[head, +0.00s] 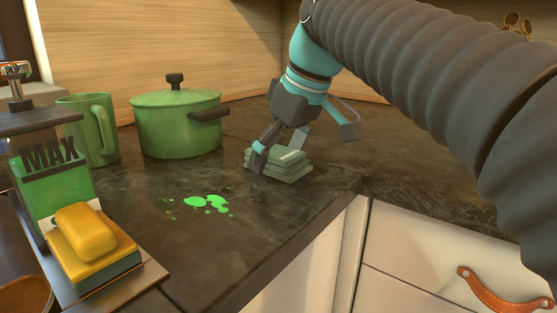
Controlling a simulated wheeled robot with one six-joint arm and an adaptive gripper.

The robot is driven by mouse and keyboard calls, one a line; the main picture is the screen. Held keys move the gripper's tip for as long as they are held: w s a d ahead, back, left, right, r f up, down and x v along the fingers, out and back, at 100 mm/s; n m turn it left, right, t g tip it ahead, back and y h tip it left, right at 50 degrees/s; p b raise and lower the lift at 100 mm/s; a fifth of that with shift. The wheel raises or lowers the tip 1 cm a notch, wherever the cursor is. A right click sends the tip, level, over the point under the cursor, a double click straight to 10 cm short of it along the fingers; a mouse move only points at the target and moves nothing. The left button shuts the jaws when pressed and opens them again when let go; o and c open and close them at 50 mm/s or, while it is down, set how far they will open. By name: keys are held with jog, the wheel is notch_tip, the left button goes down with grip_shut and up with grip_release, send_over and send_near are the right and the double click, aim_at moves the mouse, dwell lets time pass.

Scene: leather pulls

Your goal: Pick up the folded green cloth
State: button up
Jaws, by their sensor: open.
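The folded green cloth (283,168) lies in a small layered stack on the dark countertop, near the inner corner of the counter. My gripper (302,148) comes down over it from above. Its fingers are spread, one at the cloth's left front side and one out to the right, above the counter. A further finger part shows behind the cloth's top. I cannot tell whether any finger touches the cloth. The cloth rests on the counter, and part of its top is hidden by the gripper.
A green lidded pot (177,128) and a green mug (101,130) stand at the back left. Bright green spots (208,203) lie on the counter. A soap dispenser (45,165) and a yellow sponge (85,232) are at the left. A drawer with a leather pull (490,293) is at the lower right.

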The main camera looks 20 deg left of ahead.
aim_at(278, 151)
jog(key=c, duration=1.1)
jog(key=shift+c, duration=0.2)
jog(key=shift+r, duration=0.1)
notch_tip(278, 151, up, 5)
jog(key=shift+f+p, duration=0.1)
jog(key=shift+p, duration=0.8)
jog(key=d+r+p, duration=0.1)
jog(key=d+r, duration=0.5)
jog(key=d, duration=0.5)
jog(key=shift+s+d+r, duration=0.25)
jog(key=shift+s+d, duration=0.05)
jog(key=shift+d, duration=0.05)
